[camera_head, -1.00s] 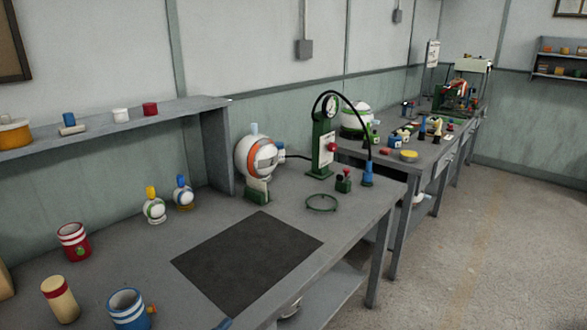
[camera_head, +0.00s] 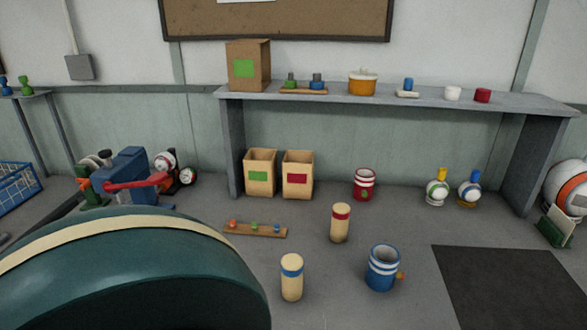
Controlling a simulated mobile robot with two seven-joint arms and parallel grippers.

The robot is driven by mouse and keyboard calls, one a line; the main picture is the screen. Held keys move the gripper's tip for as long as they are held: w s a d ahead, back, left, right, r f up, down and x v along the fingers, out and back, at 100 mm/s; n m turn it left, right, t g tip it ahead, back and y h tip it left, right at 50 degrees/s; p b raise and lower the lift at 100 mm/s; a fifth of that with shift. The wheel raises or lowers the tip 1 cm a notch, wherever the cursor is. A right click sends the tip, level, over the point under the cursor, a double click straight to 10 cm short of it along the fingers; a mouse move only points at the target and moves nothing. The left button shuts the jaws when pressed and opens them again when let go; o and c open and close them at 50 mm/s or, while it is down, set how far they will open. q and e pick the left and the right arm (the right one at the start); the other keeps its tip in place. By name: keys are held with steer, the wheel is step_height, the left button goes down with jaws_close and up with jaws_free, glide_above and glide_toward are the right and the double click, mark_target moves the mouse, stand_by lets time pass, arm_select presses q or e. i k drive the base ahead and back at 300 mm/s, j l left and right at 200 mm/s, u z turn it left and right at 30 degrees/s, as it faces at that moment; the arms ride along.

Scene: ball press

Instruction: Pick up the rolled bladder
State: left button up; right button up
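Two upright cream cylinders that look like rolled bladders stand on the grey bench. One has a red band (camera_head: 340,228) and stands mid-bench. The other has a blue band (camera_head: 291,284) and stands nearer, at the lower middle. I cannot tell for certain which one the task names. Neither gripper shows in the head view. A large dark green rounded shape with a cream stripe fills the lower left and hides the bench there.
A blue striped mug-like can (camera_head: 382,270) stands right of the rolls. A red can (camera_head: 364,184), two open cardboard boxes (camera_head: 298,177) and a peg strip (camera_head: 254,230) lie behind. A dark mat (camera_head: 500,285) is clear at right. A shelf (camera_head: 400,98) overhangs the back.

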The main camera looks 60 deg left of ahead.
mark_target(292, 264)
steer(key=u, duration=1.75)
